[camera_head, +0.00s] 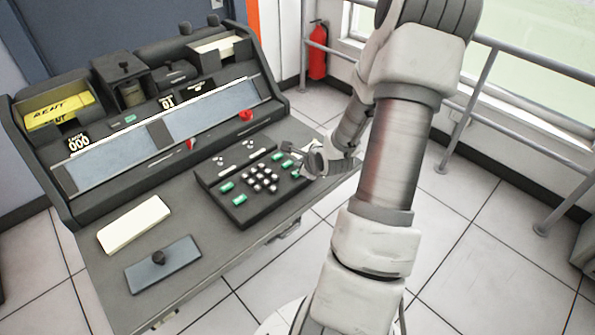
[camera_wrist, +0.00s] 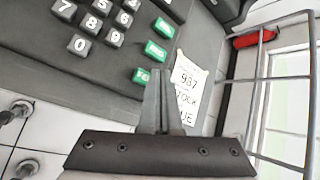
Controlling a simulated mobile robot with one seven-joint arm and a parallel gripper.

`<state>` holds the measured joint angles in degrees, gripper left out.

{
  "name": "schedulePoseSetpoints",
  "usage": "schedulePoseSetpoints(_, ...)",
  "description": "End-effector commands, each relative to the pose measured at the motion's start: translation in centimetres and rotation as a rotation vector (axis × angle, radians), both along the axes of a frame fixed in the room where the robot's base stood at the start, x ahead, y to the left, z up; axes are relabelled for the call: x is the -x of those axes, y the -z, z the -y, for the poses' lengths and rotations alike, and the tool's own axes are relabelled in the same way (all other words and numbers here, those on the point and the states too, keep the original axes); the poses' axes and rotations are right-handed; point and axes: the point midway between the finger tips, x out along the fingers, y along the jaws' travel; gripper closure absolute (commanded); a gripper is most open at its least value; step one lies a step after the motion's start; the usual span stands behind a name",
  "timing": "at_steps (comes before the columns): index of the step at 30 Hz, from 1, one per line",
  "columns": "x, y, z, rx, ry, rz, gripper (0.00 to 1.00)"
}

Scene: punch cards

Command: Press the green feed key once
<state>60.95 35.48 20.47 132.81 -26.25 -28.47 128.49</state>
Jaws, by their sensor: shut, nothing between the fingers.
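The keypad (camera_head: 233,204) is a black sloped block on the console, with pale round-looking keys in the middle and green keys at both sides. In the wrist view, three green keys stand in a column: a top key (camera_wrist: 163,28), a middle key (camera_wrist: 156,51) and a lowest key (camera_wrist: 140,76). Their lettering is too small to read surely, so I cannot tell which is the feed key. My gripper (camera_wrist: 158,74) is shut and empty, its fingertips close beside the lowest green key. I cannot tell whether they touch it. In the head view my wrist partly hides the keypad's right end.
Number keys (camera_wrist: 92,24) stand to the left. A cream pad (camera_head: 134,223) and a blue-grey plate with a knob (camera_head: 163,265) lie on the desk's left. A railing stands behind.

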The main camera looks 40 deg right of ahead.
Motion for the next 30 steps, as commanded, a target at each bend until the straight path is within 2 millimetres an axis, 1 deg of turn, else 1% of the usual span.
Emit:
schedulePoseSetpoints(7,0.0,0.8,0.0,0.000,-0.001,0.001,1.00)
schedulePoseSetpoints(30,0.0,1.3,0.0,-0.001,0.001,0.000,1.00)
